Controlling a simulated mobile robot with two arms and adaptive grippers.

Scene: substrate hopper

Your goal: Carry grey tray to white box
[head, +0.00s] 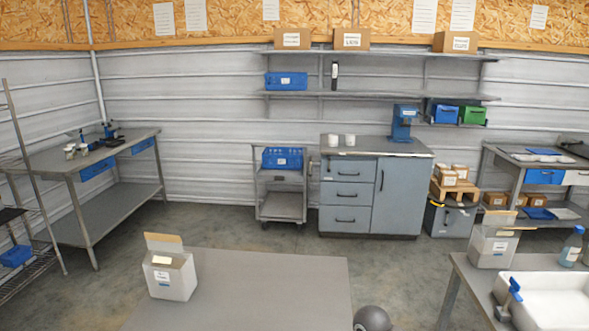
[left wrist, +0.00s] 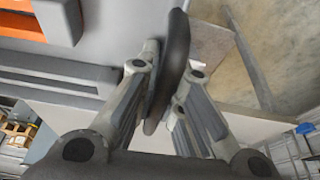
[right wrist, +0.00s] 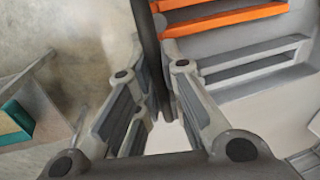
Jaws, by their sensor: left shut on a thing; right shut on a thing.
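My left gripper (left wrist: 162,92) is shut on a dark grey rim, which I take to be the grey tray (left wrist: 175,62), seen edge-on in the left wrist view. My right gripper (right wrist: 166,80) is shut on a similar dark edge of the grey tray (right wrist: 151,40) in the right wrist view. The rest of the tray is hidden, and I cannot tell what it holds. In the head view neither gripper nor tray shows. A white box (head: 172,282) with raised flaps stands on the near grey table. A second white box (head: 490,249) stands on the right bench.
The near table (head: 265,285) is otherwise bare. A white basin (head: 550,297) and a blue-capped bottle (head: 571,247) are on the right bench. Grey cabinets (head: 375,190), a cart (head: 282,203) and a left workbench (head: 110,160) stand behind. Floor is open between them.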

